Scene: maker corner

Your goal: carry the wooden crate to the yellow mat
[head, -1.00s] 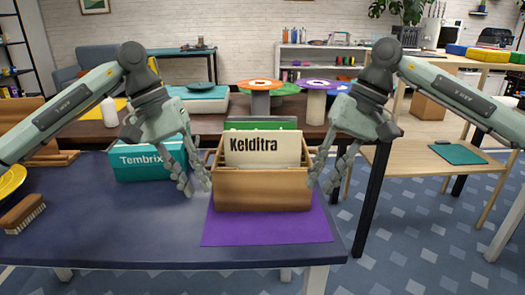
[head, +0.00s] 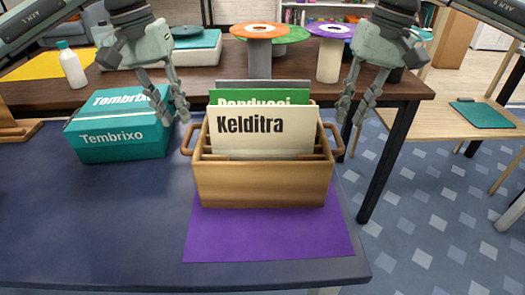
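The wooden crate (head: 262,186) stands upright on a purple mat (head: 270,240) on the dark blue table. It holds upright folders, a cream one marked Kelditra (head: 262,132) in front, a green one behind it, and a grey edge at the back. A brown handle sticks out on each side. The yellow mat (head: 40,66) lies on the brown table at the back left. My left gripper (head: 168,115) is open and empty, above and left of the left handle. My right gripper (head: 350,115) is open and empty, above and right of the right handle. Neither touches the crate.
A teal Tembrixo box (head: 120,135) stands close left of the crate. A white bottle (head: 72,68) stands beside the yellow mat on the brown table (head: 215,88). Round-topped stands (head: 262,50) are behind the crate. A light wood table (head: 460,125) is at the right.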

